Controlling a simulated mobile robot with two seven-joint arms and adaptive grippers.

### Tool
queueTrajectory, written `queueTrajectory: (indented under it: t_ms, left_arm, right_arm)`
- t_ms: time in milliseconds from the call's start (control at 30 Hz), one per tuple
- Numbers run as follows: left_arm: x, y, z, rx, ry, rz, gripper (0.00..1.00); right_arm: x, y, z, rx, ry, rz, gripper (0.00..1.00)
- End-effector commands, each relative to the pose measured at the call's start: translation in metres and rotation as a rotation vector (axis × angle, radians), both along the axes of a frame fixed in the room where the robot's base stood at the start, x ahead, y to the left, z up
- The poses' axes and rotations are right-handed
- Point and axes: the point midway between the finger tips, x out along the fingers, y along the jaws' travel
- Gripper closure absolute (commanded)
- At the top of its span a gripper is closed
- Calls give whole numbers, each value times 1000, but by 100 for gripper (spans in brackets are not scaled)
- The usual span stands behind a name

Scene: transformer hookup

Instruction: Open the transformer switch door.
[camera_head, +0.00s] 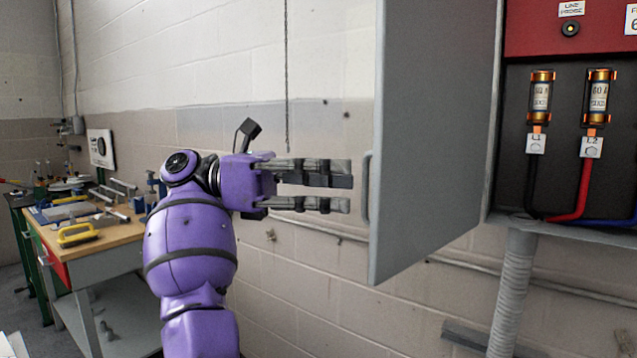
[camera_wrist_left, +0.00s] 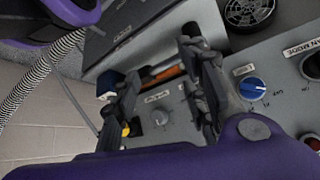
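The grey switch door (camera_head: 435,140) stands swung open from the box (camera_head: 530,190), its outer face toward the left. Its grey handle (camera_head: 366,187) is on that face near the free edge.
The box holds two fuses (camera_head: 541,97) above black and red cables (camera_head: 585,180). A conduit (camera_head: 512,290) runs down below it. A workbench (camera_head: 110,235) with tools stands at the left. The panel has a blue knob (camera_wrist_left: 253,89).

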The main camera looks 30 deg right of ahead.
Motion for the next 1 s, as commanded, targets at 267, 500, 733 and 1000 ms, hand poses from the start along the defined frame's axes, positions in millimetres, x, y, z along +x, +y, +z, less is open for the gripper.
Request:
queueTrajectory:
  t_ms: [267,500,733,1000]
  left_arm:
    - [0,0,0,0,0,0,60]
    - [0,0,0,1,0,-1,60]
    - [0,0,0,1,0,-1,60]
    - [0,0,0,1,-1,-1,60]
  right_arm:
    - [14,14,1,6,-1,-3,85]
    - [19,20,0,0,1,2,85]
    - [19,21,0,-1,1,2,85]
    - [19,21,0,-1,1,2,85]
